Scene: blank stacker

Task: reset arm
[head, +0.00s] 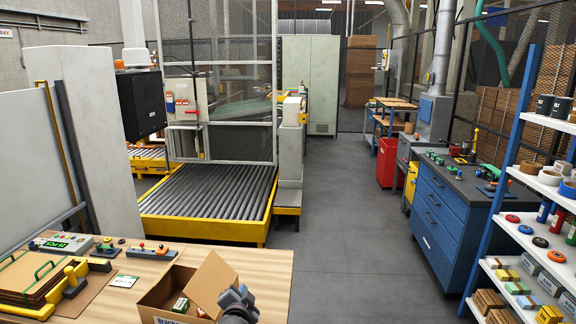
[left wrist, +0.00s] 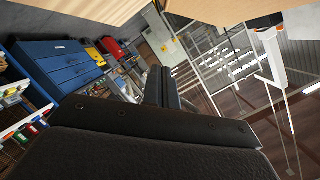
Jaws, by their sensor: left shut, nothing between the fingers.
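My left gripper (head: 238,298) shows at the bottom edge of the head view, dark grey, in front of the right side of an open cardboard box (head: 164,297). In the left wrist view its dark fingers (left wrist: 163,88) are together with nothing between them. I cannot tell whether the gripper touches the box. My right gripper is in neither view.
The box stands on a wooden table (head: 270,268) with a raised flap and small items inside. A control panel (head: 66,243) and a stack of brown sheets (head: 35,280) lie to the left. Beyond are a roller conveyor (head: 210,195), blue drawers (head: 440,215) and shelves (head: 540,180). The aisle floor is clear.

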